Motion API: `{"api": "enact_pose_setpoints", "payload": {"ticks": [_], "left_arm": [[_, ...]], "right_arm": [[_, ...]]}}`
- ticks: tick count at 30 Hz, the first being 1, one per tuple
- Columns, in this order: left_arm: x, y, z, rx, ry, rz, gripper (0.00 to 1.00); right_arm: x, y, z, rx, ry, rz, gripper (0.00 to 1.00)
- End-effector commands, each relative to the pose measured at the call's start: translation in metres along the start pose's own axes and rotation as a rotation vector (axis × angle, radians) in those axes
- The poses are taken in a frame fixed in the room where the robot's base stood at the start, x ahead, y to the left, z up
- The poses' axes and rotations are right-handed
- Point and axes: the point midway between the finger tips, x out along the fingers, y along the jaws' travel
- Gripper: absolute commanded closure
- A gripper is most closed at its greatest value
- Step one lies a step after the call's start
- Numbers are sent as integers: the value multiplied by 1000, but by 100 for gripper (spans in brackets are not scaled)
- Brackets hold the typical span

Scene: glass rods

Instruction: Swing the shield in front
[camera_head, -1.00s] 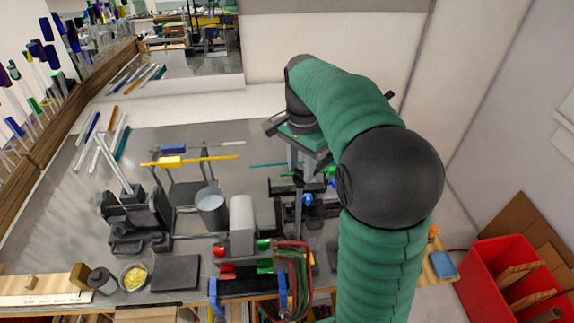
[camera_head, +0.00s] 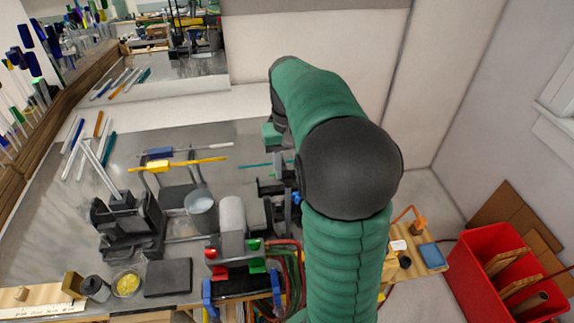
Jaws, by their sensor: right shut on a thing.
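My right gripper (camera_head: 274,138) is at the far right part of the grey bench, mostly hidden behind my green arm. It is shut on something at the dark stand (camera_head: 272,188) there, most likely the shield. The shield's outline cannot be made out, as my arm's black joint covers most of that spot. Part of the dark stand shows just left of the joint. My left gripper is not in view.
A yellow-handled rod (camera_head: 178,165) and a blue-handled rod (camera_head: 160,152) lie across a rack. A grey cup (camera_head: 201,212) and a dark clamp fixture (camera_head: 128,225) stand left of my arm. A red bin (camera_head: 485,250) is at right.

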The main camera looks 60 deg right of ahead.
Motion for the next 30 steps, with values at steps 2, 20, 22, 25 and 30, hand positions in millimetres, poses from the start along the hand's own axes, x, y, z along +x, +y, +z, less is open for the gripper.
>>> {"api": "enact_pose_setpoints", "payload": {"ticks": [2, 20, 22, 25, 30], "left_arm": [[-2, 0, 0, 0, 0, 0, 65], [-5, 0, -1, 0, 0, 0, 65], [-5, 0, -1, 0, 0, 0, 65], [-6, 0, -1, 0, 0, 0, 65], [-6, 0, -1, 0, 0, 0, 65]], "right_arm": [[-4, 0, -3, -70, 14, 1, 100], [-4, 0, -3, -640, 14, 4, 100], [-4, 0, -3, -706, 14, 4, 100], [-4, 0, -3, -801, 14, 5, 100], [-3, 0, -3, -962, 13, 6, 100]]}}
